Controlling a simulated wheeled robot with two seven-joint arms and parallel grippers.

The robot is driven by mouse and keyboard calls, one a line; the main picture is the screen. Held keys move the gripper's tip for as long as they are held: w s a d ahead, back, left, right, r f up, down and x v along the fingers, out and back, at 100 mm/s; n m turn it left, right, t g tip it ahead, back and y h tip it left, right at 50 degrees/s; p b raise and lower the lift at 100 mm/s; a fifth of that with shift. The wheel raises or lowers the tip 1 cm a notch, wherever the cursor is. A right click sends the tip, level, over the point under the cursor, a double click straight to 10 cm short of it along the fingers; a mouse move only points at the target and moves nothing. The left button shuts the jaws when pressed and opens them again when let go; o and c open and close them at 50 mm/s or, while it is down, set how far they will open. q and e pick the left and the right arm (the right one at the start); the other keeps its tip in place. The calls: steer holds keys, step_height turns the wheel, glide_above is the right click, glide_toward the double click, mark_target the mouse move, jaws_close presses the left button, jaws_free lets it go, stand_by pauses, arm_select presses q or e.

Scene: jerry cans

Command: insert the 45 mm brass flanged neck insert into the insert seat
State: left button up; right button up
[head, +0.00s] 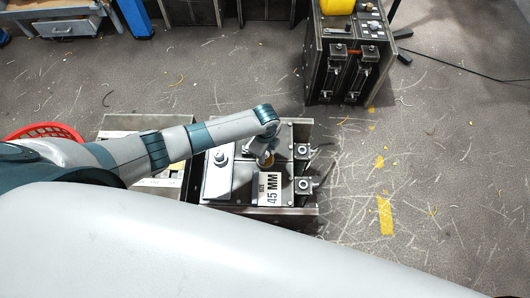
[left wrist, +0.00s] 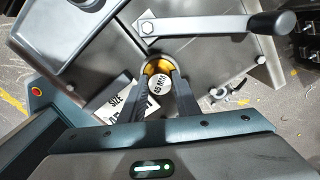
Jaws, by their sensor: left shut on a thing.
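My left gripper (head: 264,154) is over the workbench fixture, its arm coming in from the left. In the left wrist view its two dark fingers (left wrist: 158,88) close around the brass insert (left wrist: 157,67), which carries a round white "45 MM" mark. In the head view the insert (head: 265,161) shows only as a small brass patch below the gripper. The insert seat is hidden under the gripper and insert, so I cannot tell whether the insert is in it or above it. My right gripper is out of view.
A white "SIZE 45 MM" plate (head: 268,189) lies just in front of the gripper. A lever handle (left wrist: 225,25) crosses close to the fingers. Toggle clamps (head: 303,186) line the fixture's right side. A dark cabinet (head: 346,60) stands behind; open floor lies right.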

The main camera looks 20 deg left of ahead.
arm_select(q)
steer(key=o, duration=1.1)
steer(key=shift+c, duration=0.2)
step_height(320, 180, up, 7)
steer(key=shift+r, duration=0.1)
step_height(320, 180, up, 10)
steer(key=shift+b, duration=0.45)
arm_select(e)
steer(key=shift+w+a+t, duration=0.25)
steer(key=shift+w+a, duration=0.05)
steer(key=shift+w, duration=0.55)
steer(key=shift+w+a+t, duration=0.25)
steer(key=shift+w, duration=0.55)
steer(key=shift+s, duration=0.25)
